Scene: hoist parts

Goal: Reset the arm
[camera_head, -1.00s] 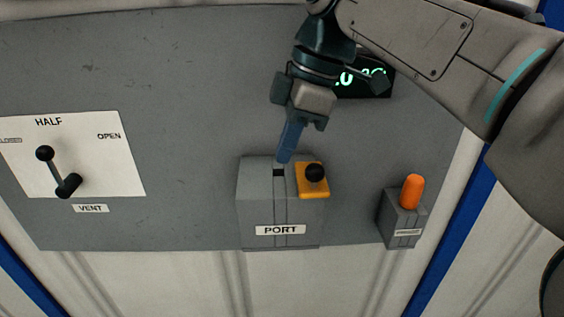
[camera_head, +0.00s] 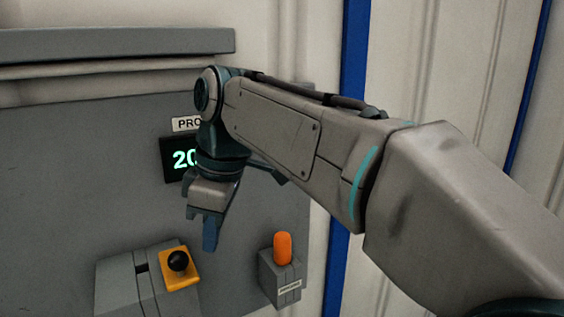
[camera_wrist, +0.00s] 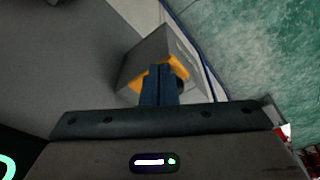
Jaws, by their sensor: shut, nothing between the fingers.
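My gripper (camera_head: 210,236) hangs pointing down in front of the grey panel, in the head view. Its blue fingers are shut with nothing between them. It is up and to the right of the grey port box (camera_head: 118,284) and its orange plate (camera_head: 180,270) with a black knob, apart from them in the picture. In the wrist view the shut fingers (camera_wrist: 159,84) cover part of a grey box (camera_wrist: 143,58) with orange on it.
A small grey box (camera_head: 281,283) with an orange handle (camera_head: 283,248) is right of my gripper. A display (camera_head: 180,160) with green digits is partly hidden behind my arm. A grey ledge (camera_head: 120,42) runs above the panel (camera_head: 110,150). A blue strip (camera_head: 352,60) stands right of the panel.

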